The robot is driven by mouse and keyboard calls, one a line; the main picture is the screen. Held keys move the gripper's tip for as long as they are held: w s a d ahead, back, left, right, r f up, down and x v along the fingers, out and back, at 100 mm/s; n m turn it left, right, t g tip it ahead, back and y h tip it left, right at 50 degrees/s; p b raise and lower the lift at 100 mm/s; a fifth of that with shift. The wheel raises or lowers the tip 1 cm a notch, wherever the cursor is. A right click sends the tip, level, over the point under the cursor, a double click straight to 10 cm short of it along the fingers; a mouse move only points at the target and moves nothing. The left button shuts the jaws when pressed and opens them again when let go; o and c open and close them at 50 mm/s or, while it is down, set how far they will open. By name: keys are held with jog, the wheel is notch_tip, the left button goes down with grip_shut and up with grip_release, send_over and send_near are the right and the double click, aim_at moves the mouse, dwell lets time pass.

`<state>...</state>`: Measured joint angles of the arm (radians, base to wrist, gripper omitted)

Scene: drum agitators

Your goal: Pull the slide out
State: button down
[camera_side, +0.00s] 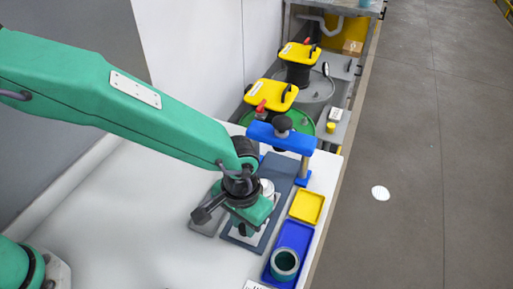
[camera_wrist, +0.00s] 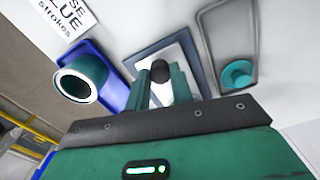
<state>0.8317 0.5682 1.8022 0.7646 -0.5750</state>
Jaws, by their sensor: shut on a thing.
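The slide (camera_wrist: 182,65) shows in the wrist view as a pale plate in a dark blue-grey frame (camera_wrist: 133,66), with a round black knob (camera_wrist: 160,69) near its front end. My gripper (camera_wrist: 161,88) has its two teal fingers on either side of this knob, shut on it. In the side view my gripper (camera_side: 247,228) is low over the front part of the slate-blue base (camera_side: 286,170). My gripper hides the knob and much of the slide there. A blue press bridge (camera_side: 292,141) with a black top knob stands over the back of the base.
Right of the base are a yellow tray (camera_side: 307,206) and a blue tray (camera_side: 292,238) holding a teal cup (camera_side: 284,265). A grey tray (camera_wrist: 253,22) with a teal disc lies on the other side. Drums with yellow lids (camera_side: 270,94) stand behind.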

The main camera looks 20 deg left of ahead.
jog(key=shift+s, duration=0.3)
jog(key=c, duration=1.2)
grip_release()
jog(key=shift+w+r, duration=0.1)
jog(key=shift+r, duration=3.85)
